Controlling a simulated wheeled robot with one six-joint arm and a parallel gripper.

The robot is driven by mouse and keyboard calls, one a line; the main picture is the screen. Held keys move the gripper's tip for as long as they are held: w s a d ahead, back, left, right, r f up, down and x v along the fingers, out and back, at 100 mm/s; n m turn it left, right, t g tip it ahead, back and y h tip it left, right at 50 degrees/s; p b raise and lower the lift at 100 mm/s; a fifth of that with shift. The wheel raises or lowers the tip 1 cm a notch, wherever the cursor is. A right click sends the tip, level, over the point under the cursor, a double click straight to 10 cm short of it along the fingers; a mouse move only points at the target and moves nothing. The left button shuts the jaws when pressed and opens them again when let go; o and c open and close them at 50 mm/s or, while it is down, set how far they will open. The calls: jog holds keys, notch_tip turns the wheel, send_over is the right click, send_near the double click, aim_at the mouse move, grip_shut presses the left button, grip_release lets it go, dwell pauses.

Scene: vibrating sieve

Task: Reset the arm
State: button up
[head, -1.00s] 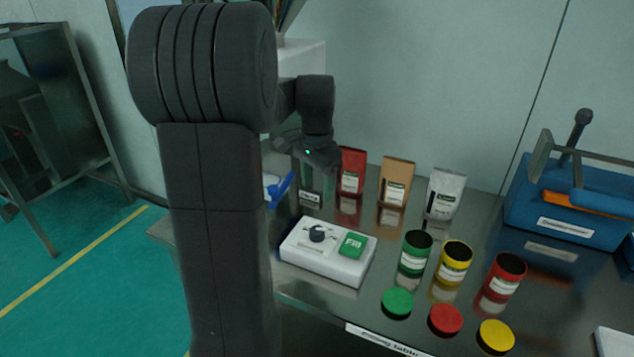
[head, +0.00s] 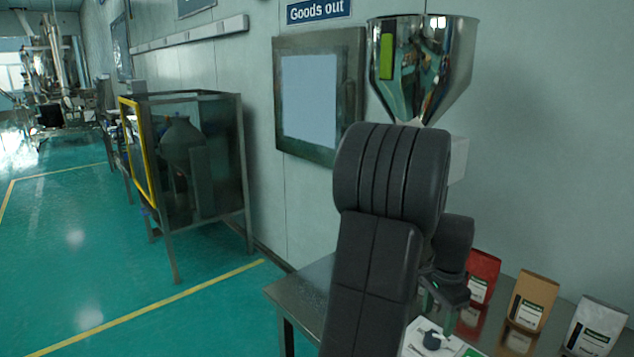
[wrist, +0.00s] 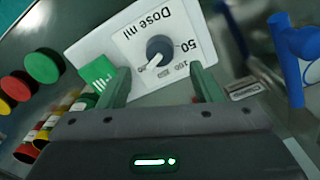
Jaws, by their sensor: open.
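My arm (head: 375,255) stands raised in front of the table in the head view, bent over at the top with its end hanging down on the right. My gripper (wrist: 160,74) is open and empty, with its two green fingers apart in the wrist view. It also shows in the head view (head: 443,300), left of the red pouch and above the white dosing box. The white dosing box (wrist: 100,42) lies beyond the fingers in the wrist view.
Red (head: 482,275), brown (head: 534,300) and white pouches (head: 597,328) stand on the table right of my gripper. A steel hopper (head: 420,65) rises behind my arm. A blue object (wrist: 298,62) is at the wrist view's right; lids and jars are left. Green floor is open at left.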

aim_at(433, 335)
notch_tip(433, 335, down, 6)
jog(key=shift+r, duration=0.1)
dwell(0.4)
